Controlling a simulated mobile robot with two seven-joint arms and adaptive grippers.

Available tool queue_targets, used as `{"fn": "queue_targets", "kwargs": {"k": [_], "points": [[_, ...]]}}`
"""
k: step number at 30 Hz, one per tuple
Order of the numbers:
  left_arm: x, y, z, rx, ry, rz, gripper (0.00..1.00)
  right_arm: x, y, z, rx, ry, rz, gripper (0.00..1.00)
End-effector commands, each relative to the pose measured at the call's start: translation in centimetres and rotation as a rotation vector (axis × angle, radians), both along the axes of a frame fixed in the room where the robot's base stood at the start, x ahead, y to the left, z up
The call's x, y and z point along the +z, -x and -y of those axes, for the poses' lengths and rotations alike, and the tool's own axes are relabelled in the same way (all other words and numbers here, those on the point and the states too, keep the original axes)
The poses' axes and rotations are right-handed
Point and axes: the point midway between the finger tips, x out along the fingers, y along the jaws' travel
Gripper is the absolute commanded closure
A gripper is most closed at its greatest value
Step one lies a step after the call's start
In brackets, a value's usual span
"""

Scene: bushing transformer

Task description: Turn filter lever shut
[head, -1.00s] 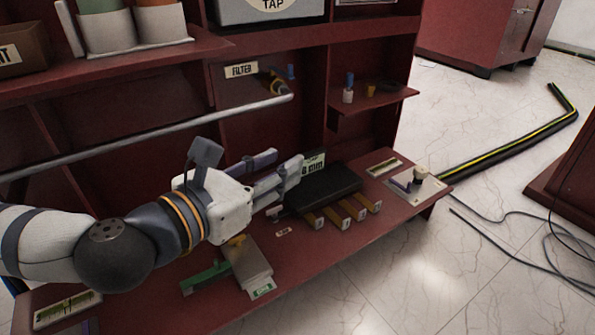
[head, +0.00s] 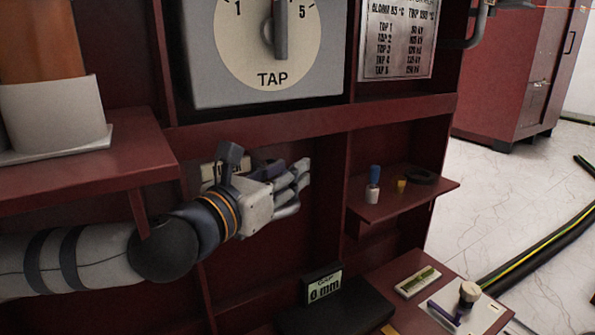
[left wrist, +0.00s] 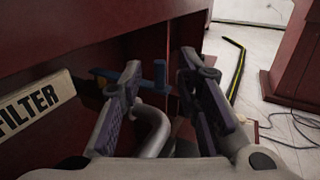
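The filter lever (left wrist: 159,74) shows blue in the left wrist view, on a valve at the end of a bent grey pipe (left wrist: 155,128). Part of the blue is hidden behind the left finger. My left gripper (left wrist: 162,66) is open and empty, its two fingers on either side of the pipe and the lever's blue end. I cannot tell whether a finger touches the lever. In the head view my left gripper (head: 304,182) is in the red cabinet bay and hides the valve. The FILTER label (left wrist: 35,108) is at the left. My right gripper is not in view.
A grey TAP dial box (head: 210,60) is above the gripper. A small red shelf (head: 412,196) with a blue-topped bottle (head: 373,183) is to the right. Below is a black gap gauge (head: 323,285). A red shelf (head: 90,165) overhangs my left arm.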

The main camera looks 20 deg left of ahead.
Motion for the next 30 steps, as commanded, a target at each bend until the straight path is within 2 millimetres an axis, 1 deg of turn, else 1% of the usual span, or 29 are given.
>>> {"fn": "queue_targets", "kwargs": {"k": [1,3,6,9,14,15,17,18,19,30], "points": [[-0.2,-1.0,0.3,-0.001,0.001,0.001,0.70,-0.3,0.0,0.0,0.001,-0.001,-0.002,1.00],[-0.2,-2.1,0.4,0.000,0.001,0.000,0.70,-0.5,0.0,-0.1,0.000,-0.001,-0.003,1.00],[-0.1,-3.0,0.6,-0.001,-0.001,0.000,0.70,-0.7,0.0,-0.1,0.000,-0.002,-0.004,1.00],[0.0,-3.3,0.7,-0.001,0.000,0.000,0.70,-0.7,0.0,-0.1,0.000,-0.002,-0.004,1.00],[0.0,-3.3,0.7,-0.001,-0.001,0.000,0.70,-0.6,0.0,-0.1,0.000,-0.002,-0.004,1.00],[0.0,-3.3,0.7,-0.001,-0.001,0.000,0.72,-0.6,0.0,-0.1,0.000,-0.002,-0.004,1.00],[0.0,-3.3,0.7,-0.001,-0.001,0.000,0.86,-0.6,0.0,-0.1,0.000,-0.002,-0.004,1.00],[0.0,-3.3,0.7,-0.001,-0.001,0.000,0.95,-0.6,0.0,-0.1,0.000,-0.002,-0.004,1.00],[0.0,-3.3,0.7,-0.001,-0.001,0.000,1.00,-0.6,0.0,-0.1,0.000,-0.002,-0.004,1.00],[0.0,-3.4,0.8,0.013,-0.001,-0.001,1.00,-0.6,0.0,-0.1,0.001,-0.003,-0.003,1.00]]}}
